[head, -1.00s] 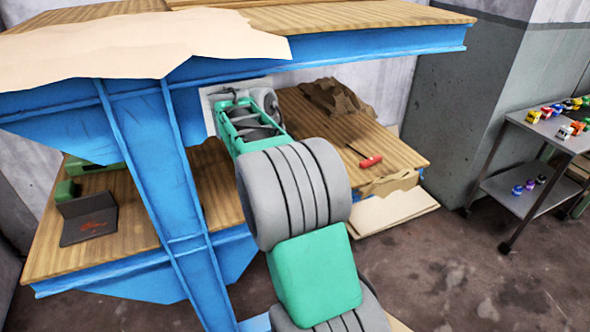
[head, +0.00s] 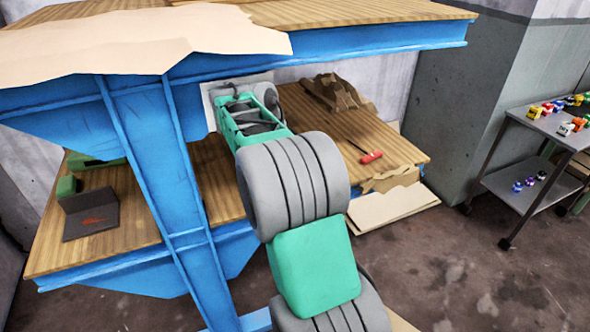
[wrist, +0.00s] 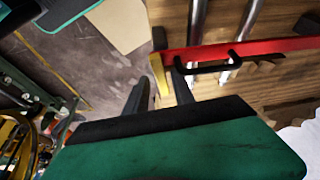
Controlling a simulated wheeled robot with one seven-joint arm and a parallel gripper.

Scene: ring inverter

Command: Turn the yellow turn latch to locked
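In the wrist view a narrow yellow piece (wrist: 158,73), which looks like the turn latch, is at the left end of a red bar (wrist: 240,48). My gripper (wrist: 163,75) has two dark fingers with a gap between them. The yellow piece appears in line with that gap, one finger on each side. I cannot tell whether the fingers touch it or how deep it sits between them. In the head view the latch does not show, and my arm hides the fingers.
A black handle (wrist: 207,66) sticks out from the red bar, right of my fingers. The head view shows a wooden workbench (head: 330,130) with a blue frame post (head: 150,170) near my arm. A red-handled tool (head: 371,156) lies on the bench. A grey cart (head: 548,125) stands at the right.

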